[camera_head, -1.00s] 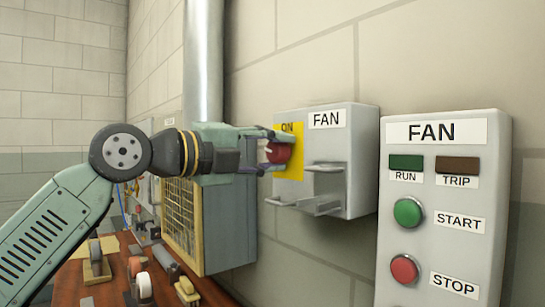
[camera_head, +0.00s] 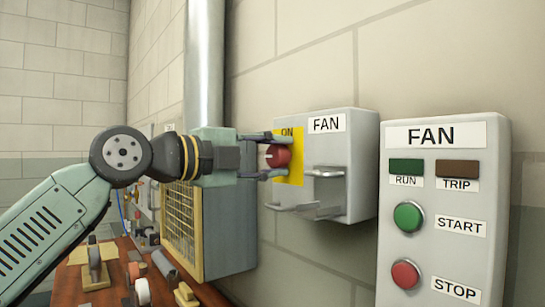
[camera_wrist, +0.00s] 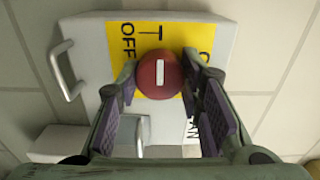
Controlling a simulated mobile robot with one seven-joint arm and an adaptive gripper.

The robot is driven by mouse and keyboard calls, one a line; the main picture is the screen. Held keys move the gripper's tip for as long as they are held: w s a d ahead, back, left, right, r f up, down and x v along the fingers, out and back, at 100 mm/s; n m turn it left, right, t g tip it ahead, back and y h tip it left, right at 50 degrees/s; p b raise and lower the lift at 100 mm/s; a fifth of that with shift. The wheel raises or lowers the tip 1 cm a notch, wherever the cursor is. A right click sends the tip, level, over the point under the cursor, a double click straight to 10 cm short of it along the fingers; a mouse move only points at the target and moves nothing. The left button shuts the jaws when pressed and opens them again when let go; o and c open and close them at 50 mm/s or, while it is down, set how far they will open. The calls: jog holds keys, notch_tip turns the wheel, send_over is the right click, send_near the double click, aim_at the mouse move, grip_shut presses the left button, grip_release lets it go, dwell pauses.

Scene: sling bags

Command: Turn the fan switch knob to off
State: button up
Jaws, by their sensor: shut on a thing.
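The fan switch knob (camera_head: 282,155) is red and round, on a yellow plate (camera_head: 296,173) on the grey FAN switch box (camera_head: 352,150). In the wrist view the knob (camera_wrist: 145,80) has a white mark running up and down the picture, which is sideways on the box, between the ON and OFF labels. ON is at the plate's top in the head view; the OFF label (camera_wrist: 127,42) shows in the wrist view. My gripper (camera_head: 268,155) is shut on the knob, one finger above it and one below. The fingertips' exact contact is hard to see.
A metal bracket (camera_head: 325,190) and handle stick out of the box just right of and below the knob. A FAN panel (camera_head: 445,270) with START and STOP buttons is at the right. A mesh-fronted cabinet (camera_head: 225,235) and a cluttered wooden bench (camera_head: 110,292) are below my arm.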

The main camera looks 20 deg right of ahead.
jog(key=o, duration=1.2)
jog(key=shift+c, duration=0.2)
jog(key=v, duration=1.2)
